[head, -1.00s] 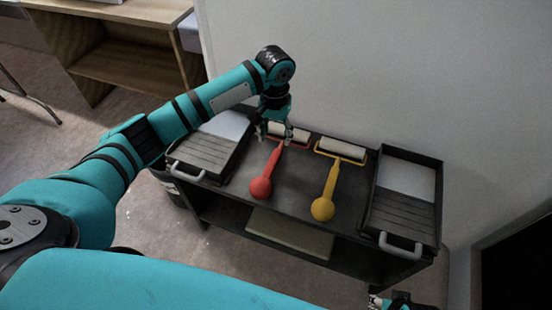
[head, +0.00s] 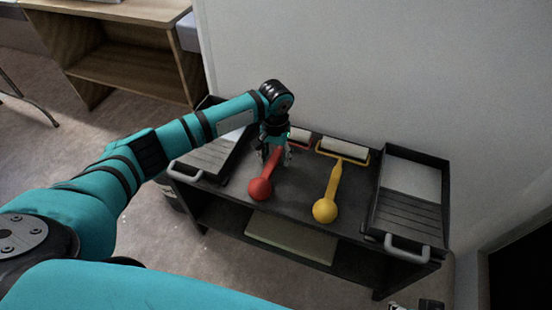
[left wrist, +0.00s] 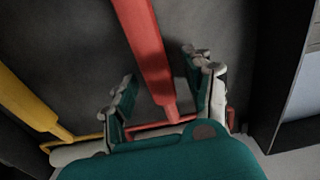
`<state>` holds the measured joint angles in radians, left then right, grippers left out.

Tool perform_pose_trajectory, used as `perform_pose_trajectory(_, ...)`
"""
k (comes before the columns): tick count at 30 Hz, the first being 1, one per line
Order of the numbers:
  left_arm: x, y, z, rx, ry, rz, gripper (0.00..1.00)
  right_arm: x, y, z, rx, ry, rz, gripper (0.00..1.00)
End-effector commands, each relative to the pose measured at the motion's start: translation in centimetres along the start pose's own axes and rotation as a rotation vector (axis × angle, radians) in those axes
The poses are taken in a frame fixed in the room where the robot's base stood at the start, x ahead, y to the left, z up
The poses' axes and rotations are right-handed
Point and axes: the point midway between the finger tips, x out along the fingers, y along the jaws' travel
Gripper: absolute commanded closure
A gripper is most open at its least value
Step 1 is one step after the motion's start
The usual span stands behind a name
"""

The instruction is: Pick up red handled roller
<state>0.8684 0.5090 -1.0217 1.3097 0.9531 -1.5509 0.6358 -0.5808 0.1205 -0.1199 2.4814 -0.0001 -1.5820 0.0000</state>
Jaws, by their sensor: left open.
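The red handled roller (head: 260,189) lies on the top of a dark cart, its round handle end toward me and its white roller toward the wall. My left gripper (head: 274,158) is open above the roller's handle and hides part of it in the head view. In the left wrist view, the red handle (left wrist: 147,50) runs between the two open fingers of the left gripper (left wrist: 160,95). I cannot tell whether the fingers touch it. My right gripper (head: 416,306) shows only in part at the bottom right edge of the head view.
A yellow roller (head: 325,208) lies to the right of the red one, also on the cart (head: 292,205). A black paint tray (head: 409,211) stands at the cart's right end and another (head: 205,160) at its left end. A wall (head: 400,70) rises behind.

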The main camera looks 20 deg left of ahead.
Motion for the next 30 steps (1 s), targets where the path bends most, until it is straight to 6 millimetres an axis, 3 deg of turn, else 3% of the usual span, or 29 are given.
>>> perform_pose_trajectory(7,0.09,0.01,0.0,0.0,0.0,0.0,0.48,0.01,-0.01,-0.03,0.0,0.001,0.0,0.6)
perform_pose_trajectory(19,0.07,0.01,-0.01,0.0,0.0,0.0,1.0,0.03,-0.01,-0.01,0.0,0.0,0.0,0.6)
perform_pose_trajectory(30,-0.09,0.02,-0.05,0.0,0.001,0.001,1.0,-0.02,-0.02,-0.03,0.0,0.0,0.0,0.6)
